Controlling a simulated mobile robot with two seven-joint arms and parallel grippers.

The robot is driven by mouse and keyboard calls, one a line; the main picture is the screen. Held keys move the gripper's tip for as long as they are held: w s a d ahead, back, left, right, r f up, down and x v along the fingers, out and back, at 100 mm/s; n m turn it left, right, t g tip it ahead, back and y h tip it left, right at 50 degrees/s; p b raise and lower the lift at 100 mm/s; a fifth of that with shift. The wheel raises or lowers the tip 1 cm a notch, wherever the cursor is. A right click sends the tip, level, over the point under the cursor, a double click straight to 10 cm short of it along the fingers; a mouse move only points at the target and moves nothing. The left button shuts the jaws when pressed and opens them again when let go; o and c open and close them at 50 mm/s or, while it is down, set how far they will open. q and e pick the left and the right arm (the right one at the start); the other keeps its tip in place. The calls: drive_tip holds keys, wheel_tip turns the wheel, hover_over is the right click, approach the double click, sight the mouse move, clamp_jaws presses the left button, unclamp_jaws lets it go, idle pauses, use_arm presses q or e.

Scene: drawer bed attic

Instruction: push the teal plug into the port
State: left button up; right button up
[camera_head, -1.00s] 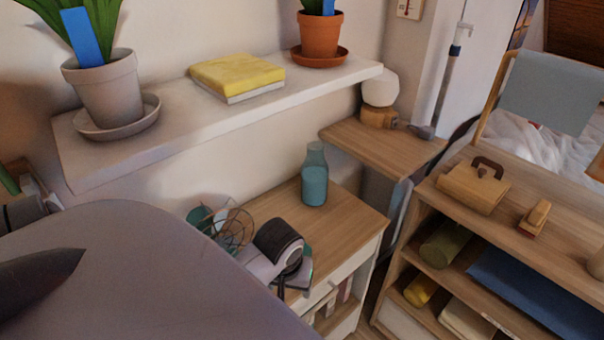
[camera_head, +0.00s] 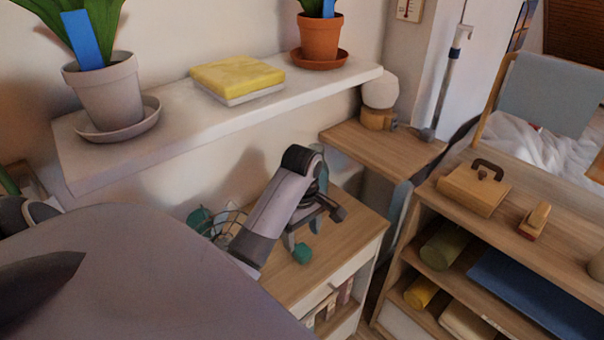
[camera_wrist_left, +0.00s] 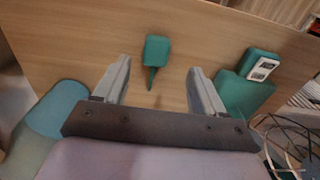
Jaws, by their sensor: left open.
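The teal plug (camera_wrist_left: 155,52) lies on the wooden cabinet top in the left wrist view, its thin dark end towards me. My left gripper (camera_wrist_left: 160,82) is open and empty. The plug is ahead of its fingertips and between them in that view, not gripped. The teal port block (camera_wrist_left: 238,95) stands to the right of the right finger, with a white socket face. My right gripper is not in view.
A white shelf (camera_head: 260,108) with pots hangs above.

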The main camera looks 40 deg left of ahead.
sight(302, 249)
use_arm(q)
drive_tip(key=shift+f, duration=1)
drive_tip(key=shift+w+a+f, duration=0.1)
drive_tip(key=shift+w+f, duration=0.05)
drive_tip(key=shift+f, duration=1.15)
drive_tip(key=shift+w+a+f, duration=0.1)
drive_tip(key=shift+f, duration=1.2)
drive_tip(key=c, duration=1)
